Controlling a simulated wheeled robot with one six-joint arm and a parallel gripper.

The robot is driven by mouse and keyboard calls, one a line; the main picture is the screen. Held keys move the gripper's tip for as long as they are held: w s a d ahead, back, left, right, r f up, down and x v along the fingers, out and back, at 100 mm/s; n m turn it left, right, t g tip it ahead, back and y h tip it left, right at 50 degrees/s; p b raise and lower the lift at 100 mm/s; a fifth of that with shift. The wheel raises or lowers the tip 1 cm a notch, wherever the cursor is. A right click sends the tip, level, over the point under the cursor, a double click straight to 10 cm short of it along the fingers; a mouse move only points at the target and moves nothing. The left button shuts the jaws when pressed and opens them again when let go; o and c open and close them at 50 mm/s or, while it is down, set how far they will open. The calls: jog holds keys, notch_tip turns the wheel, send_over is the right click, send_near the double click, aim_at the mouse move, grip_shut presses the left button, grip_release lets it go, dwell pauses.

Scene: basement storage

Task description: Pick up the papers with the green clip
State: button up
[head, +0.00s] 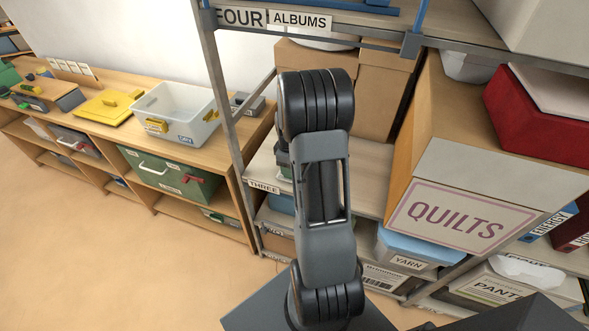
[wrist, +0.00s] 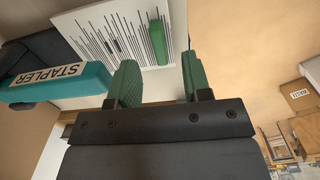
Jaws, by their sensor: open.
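In the wrist view, white papers (wrist: 92,32) printed with many black lines lie beyond my fingers. The papers do not show in the head view, where my arm covers part of the shelf.
In the head view, a metal shelf rack holds a QUILTS box (head: 461,213) and cardboard boxes (head: 378,95). A low wooden bench with a clear bin (head: 204,131) stands left. Open floor (head: 70,255) lies front left.

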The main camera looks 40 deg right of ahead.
jog(key=shift+f, duration=1.9)
grip_shut()
